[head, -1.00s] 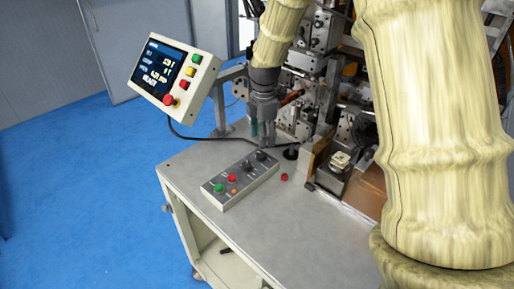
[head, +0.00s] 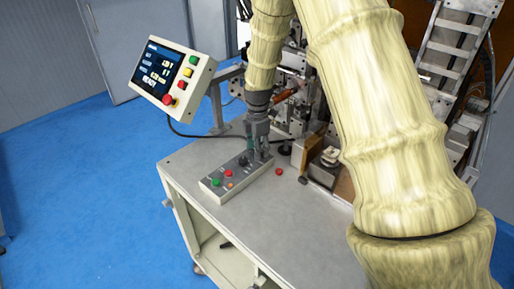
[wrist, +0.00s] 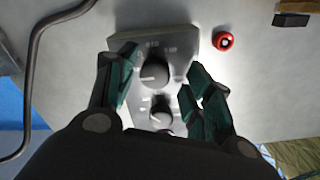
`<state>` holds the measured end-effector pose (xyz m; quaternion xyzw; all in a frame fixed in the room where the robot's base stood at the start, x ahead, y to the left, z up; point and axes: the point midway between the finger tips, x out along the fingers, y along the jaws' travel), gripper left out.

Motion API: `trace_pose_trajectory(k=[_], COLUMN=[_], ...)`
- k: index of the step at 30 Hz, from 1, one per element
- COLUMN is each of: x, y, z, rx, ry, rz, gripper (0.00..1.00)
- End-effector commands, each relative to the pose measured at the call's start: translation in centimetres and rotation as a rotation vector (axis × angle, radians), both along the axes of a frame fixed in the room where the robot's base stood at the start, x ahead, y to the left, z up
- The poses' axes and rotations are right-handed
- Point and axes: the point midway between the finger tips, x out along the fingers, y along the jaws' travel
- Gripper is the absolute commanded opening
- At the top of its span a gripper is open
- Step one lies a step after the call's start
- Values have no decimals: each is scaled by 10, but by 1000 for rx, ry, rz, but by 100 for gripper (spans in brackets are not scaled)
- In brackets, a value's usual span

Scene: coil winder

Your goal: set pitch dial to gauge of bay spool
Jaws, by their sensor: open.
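The grey control box (head: 219,187) lies on the grey tabletop, with green and red buttons at its near end and dark knobs at its far end. In the wrist view a dark dial with a pale pointer line (wrist: 154,73) sits on the box (wrist: 178,42) between my open fingers, and a second, smaller knob (wrist: 161,117) lies nearer my palm. Small markings around the dials are too blurred to read. My gripper (head: 260,154) is open, pointing down over the far end of the box; it also shows in the wrist view (wrist: 160,85). No bay spool is clearly identifiable.
A tilted screen panel (head: 160,72) with coloured buttons stands at the back left; its display reads READY. A small red part (head: 279,171) lies right of the box. The winder machine (head: 300,75) fills the back. A black cable (head: 195,136) crosses the table's rear.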

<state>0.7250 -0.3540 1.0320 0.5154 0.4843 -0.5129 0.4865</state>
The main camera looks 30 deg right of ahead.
Motion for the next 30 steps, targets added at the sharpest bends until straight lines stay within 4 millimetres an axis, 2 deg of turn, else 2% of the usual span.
trace_pose_trajectory(k=[1,8,22,30], x=[1,2,2,3], y=[1,0,0,0], z=[-2,-1,1,1], rx=[0,0,-1,1], ry=[2,0,-2,-3], rz=[1,1,-23,-158], gripper=[48,6,5,5])
